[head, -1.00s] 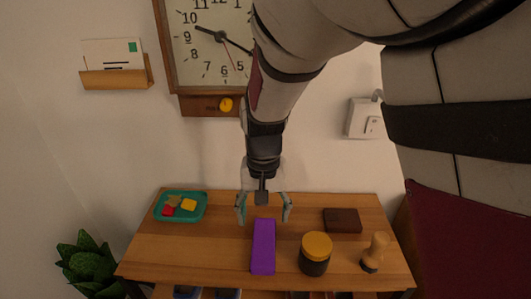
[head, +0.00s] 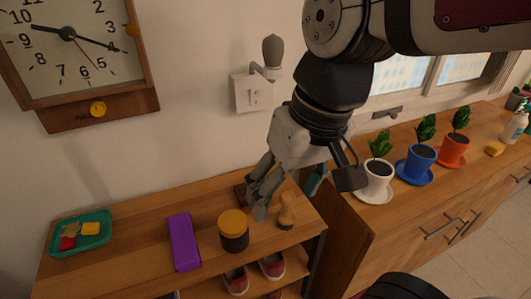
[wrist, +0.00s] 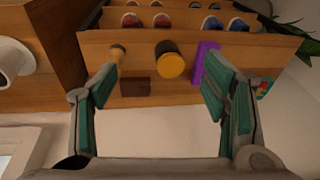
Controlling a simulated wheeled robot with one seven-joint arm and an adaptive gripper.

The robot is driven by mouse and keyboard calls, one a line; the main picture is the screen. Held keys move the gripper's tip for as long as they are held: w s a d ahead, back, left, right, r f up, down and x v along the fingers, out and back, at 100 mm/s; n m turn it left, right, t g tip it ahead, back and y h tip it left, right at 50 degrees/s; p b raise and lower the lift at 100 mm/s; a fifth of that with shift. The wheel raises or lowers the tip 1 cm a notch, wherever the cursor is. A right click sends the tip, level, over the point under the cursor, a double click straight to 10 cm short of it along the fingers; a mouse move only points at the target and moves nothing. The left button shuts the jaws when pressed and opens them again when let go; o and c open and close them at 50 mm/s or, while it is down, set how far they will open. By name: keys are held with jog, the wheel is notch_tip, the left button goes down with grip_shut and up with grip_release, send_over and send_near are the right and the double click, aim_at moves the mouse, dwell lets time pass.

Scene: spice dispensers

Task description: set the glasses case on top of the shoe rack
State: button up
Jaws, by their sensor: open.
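The purple glasses case (head: 184,242) lies flat on top of the wooden shoe rack (head: 130,251), between the green tray and the dark jar. In the wrist view the case (wrist: 203,62) shows beside the tip of the right-hand finger, which hides part of it. My gripper (head: 266,190) is open and empty. It hangs above the right part of the rack top, over the brown block and the wooden stamp-like object, well to the right of the case. In the wrist view its fingers (wrist: 158,82) are wide apart.
On the rack top stand a yellow-lidded jar (head: 233,231), a wooden stamp-like object (head: 286,211), a brown block (wrist: 136,87) and a green tray (head: 82,236). Shoes (head: 236,281) sit below. A cabinet (head: 390,232) with potted plants adjoins on the right.

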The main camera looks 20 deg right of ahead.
jog(key=shift+t+h, duration=0.4)
jog(key=shift+h, duration=0.3)
jog(key=s+d, duration=0.1)
jog(key=s, duration=0.2)
jog(key=s+d, duration=0.1)
jog(key=s, duration=0.1)
jog(key=shift+d+f, duration=0.1)
jog(key=shift+d, duration=0.25)
notch_tip(320, 180, up, 6)
jog(key=t+p, duration=0.1)
jog(key=p, duration=0.4)
jog(key=shift+r, duration=0.25)
